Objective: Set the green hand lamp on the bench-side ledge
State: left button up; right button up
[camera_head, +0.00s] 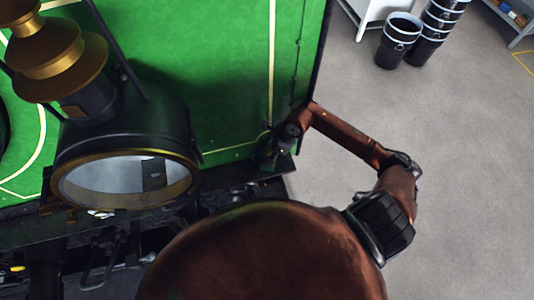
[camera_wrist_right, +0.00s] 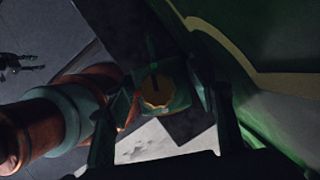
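In the right wrist view a small dark green thing with an orange-yellow round cap, which looks like the green hand lamp (camera_wrist_right: 156,91), sits between the fingers of my right gripper (camera_wrist_right: 162,88). In the head view my right gripper (camera_head: 283,143) is dark and small, at the lower right corner of the green engine body (camera_head: 225,60); the lamp is hard to make out there. I cannot make out the bench-side ledge in either view.
A large round headlamp (camera_head: 125,182) with a brass rim and a brass-topped chimney (camera_head: 55,50) stand at the left. Black buckets (camera_head: 398,40) stand near a white cabinet (camera_head: 372,12) at the back. Grey floor (camera_head: 470,170) at the right is clear.

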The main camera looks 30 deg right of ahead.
jog(key=shift+d+r, duration=0.1)
jog(key=shift+r, duration=0.3)
jog(key=b+v, duration=0.1)
jog(key=v, duration=1)
jog(key=shift+r, duration=0.3)
jog(key=shift+s+f, duration=0.1)
jog(key=shift+s, duration=0.05)
